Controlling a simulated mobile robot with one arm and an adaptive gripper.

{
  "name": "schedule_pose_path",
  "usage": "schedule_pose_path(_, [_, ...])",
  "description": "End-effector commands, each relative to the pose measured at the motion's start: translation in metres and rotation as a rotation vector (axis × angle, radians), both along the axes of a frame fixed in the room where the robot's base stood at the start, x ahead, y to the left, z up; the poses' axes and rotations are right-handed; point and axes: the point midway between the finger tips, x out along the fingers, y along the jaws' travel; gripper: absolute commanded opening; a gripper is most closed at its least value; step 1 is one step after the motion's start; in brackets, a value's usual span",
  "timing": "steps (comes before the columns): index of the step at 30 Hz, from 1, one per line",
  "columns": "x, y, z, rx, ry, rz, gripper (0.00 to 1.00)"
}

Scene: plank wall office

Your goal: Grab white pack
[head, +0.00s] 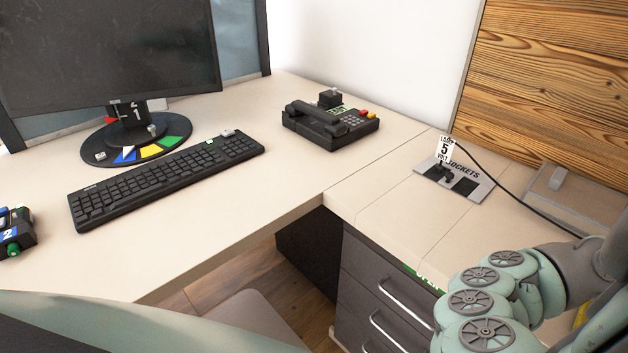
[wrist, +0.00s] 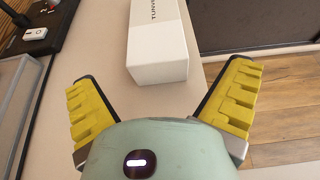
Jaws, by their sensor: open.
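In the wrist view, a white box-shaped pack (wrist: 160,45) with dark lettering on its top lies on the pale desk surface. Its near end face is toward me, and its far end runs out of the top of the picture. My gripper (wrist: 162,88) is open, with one yellow-padded finger to the left of the pack and one to the right. In the head view my arm is at the lower right; the gripper and the pack do not show there.
In the wrist view, the desk edge runs just right of the pack, with wooden floor (wrist: 285,95) below. A clear-looking container (wrist: 22,90) stands at the left. The head view shows a desk with a monitor (head: 110,50), keyboard (head: 165,175), phone (head: 330,125) and socket plate (head: 455,182).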

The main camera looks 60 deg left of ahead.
Motion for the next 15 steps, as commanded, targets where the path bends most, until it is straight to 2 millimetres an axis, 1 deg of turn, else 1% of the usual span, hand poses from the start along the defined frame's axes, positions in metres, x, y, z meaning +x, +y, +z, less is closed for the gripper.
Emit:
schedule_pose_path(1, [0.0,-0.004,-0.002,0.001,0.0,-0.003,1.0])
schedule_pose_path(5, [0.001,-0.009,-0.004,0.0,0.001,-0.002,1.0])
schedule_pose_path(8, [0.002,-0.016,-0.007,0.0,0.001,-0.005,1.0])
schedule_pose_path(15, [0.009,-0.045,-0.021,0.0,0.003,-0.007,1.0])
